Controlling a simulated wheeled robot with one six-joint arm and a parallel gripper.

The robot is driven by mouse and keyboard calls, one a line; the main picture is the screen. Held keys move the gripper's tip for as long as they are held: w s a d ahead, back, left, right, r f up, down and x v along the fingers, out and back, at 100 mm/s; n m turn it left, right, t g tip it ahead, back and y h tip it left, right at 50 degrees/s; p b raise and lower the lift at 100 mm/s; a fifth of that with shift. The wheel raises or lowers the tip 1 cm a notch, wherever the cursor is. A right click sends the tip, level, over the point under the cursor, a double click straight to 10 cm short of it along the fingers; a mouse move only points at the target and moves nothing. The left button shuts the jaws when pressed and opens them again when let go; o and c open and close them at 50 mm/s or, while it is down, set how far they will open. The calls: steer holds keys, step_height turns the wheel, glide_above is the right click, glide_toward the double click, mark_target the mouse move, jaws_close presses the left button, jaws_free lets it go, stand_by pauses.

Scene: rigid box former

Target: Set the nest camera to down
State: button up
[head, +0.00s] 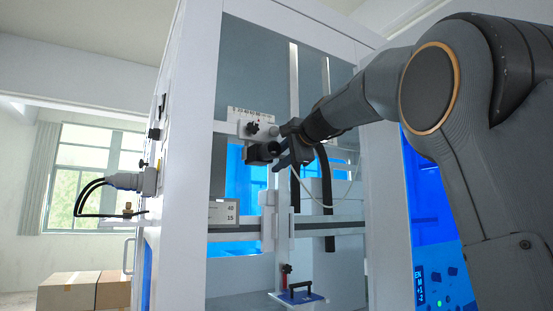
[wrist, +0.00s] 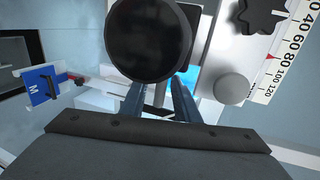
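The nest camera (head: 262,152) is a dark cylinder on a white bracket inside the machine frame. In the wrist view, its round black face (wrist: 147,42) fills the top middle. A black lobed knob (wrist: 262,14) and a grey round button (wrist: 231,89) sit on the white plate to its right. My gripper (head: 283,163) is close beside the camera in the head view. In the wrist view, my gripper (wrist: 159,88) has its two fingers apart, just below the camera's face, with nothing seen between them. I cannot tell whether the fingertips touch the camera.
A white scale (wrist: 281,57) with a red pointer runs beside the knob. A blue plate with a black handle (head: 298,295) lies lower in the machine. White frame posts (head: 200,130) and a horizontal rail (head: 340,228) surround the arm. Cardboard boxes (head: 85,290) stand outside, left.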

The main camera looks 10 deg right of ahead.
steer(key=shift+x, duration=0.8)
steer(key=shift+d, duration=0.15)
jaws_close()
steer(key=shift+w+f, duration=0.1)
